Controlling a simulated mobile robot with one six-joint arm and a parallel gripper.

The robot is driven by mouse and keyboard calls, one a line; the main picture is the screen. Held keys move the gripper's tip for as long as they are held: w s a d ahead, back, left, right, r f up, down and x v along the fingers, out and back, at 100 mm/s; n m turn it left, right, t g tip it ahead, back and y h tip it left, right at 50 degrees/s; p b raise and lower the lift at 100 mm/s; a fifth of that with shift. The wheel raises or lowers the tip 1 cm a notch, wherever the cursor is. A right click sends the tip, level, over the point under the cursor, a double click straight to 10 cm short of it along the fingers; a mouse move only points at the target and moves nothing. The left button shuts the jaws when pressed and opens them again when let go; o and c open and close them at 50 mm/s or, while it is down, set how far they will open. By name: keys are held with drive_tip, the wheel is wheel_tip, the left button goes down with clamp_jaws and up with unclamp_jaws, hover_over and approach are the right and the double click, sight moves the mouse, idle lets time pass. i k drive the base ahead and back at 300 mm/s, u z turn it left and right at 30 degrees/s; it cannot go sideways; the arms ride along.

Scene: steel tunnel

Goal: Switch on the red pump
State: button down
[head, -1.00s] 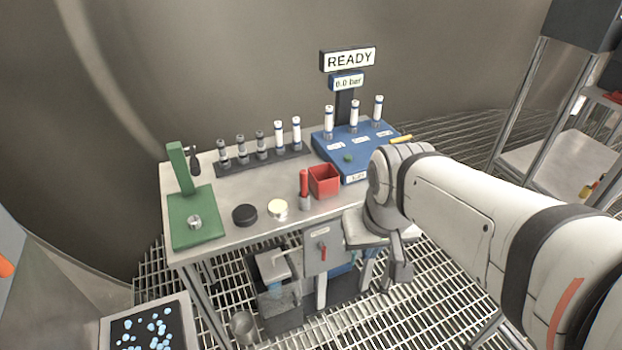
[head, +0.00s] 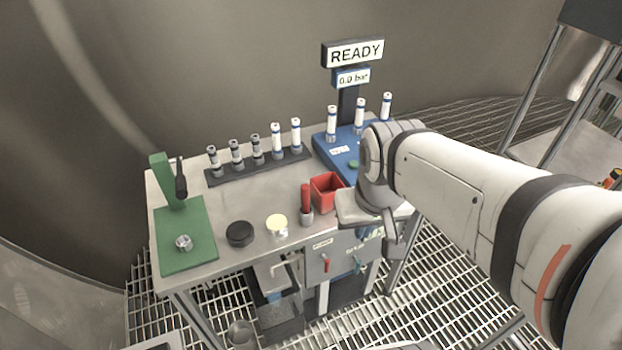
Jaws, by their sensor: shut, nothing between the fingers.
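A grey panel (head: 312,270) hangs below the front edge of the bench. No body clearly marked as a red pump shows. My arm hides the right part of the bench.
On the bench (head: 240,190) stand a green stand (head: 187,250), a black disc (head: 240,233), a cream-topped jar (head: 277,224), a red-handled tool (head: 306,200) and a red bin (head: 327,189). A sign (head: 356,52) reads READY, above 0.0 bar (head: 352,77).

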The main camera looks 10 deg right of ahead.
sight(327, 260)
drive_tip(key=u, duration=1.9)
drive_tip(key=k, duration=1.3)
drive_tip(key=z, duration=0.25)
drive_tip(key=i, duration=1)
drive_tip(key=z, duration=0.1)
